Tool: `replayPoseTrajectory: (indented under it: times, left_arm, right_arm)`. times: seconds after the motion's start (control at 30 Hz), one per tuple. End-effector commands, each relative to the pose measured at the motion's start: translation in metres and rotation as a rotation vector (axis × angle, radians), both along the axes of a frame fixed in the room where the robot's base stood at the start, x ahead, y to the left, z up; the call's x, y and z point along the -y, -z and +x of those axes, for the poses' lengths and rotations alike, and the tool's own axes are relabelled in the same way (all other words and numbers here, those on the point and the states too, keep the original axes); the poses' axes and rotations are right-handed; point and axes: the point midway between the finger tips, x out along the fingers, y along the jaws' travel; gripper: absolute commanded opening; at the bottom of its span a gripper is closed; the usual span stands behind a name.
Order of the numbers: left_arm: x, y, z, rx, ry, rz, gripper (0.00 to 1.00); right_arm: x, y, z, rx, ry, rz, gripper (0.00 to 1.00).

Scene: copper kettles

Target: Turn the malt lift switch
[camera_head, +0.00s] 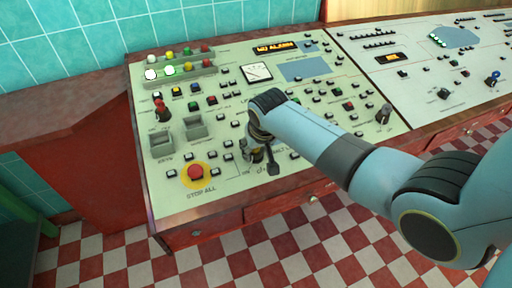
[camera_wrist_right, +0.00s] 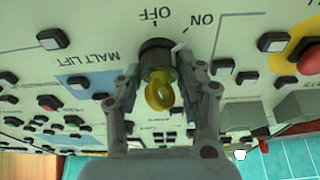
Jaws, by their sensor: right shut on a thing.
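The malt lift switch (camera_wrist_right: 158,62) shows in the right wrist view as a dark round collar with a brass key-like knob (camera_wrist_right: 160,92). The panel print around it reads MALT LIFT, OFF and ON, upside down in this view. A small white mark on the collar's edge lies on the side toward ON. My right gripper (camera_wrist_right: 164,78) is shut on the switch, one finger on each side. In the head view my right gripper (camera_head: 262,150) comes down over the panel's front part and mostly hides the switch. My left gripper is not in view.
The cream control panel (camera_head: 225,185) carries many small buttons. A red STOP ALL button (camera_head: 195,171) on a yellow disc sits left of my right gripper. A red-handled switch (camera_head: 161,108) stands farther left, and a black knob (camera_head: 383,114) to the right. A second panel (camera_head: 430,80) adjoins.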

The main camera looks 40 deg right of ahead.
Motion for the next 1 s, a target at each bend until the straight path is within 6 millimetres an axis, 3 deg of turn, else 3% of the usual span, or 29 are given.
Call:
replayPoseTrajectory:
  times: [0.23, 0.27, 0.4, 0.77, 1.0]
  left_arm:
    - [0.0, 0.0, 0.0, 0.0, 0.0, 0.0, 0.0]
    - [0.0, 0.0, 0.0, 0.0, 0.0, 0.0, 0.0]
    - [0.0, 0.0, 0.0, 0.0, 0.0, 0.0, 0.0]
    - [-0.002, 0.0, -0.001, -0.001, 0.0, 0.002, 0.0]
    - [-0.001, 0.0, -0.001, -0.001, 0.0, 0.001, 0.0]
  right_arm:
    - [0.0, -0.001, 0.001, 0.001, 0.001, 0.001, 0.06]
    - [0.0, -0.001, 0.001, 0.001, 0.001, 0.001, 0.42]
    - [0.0, 0.0, 0.0, 0.001, 0.0, 0.001, 0.6]
    - [0.0, -0.004, -0.001, 0.001, 0.0, 0.0, 0.61]
    - [-0.005, -0.039, -0.014, 0.004, -0.001, 0.001, 0.61]
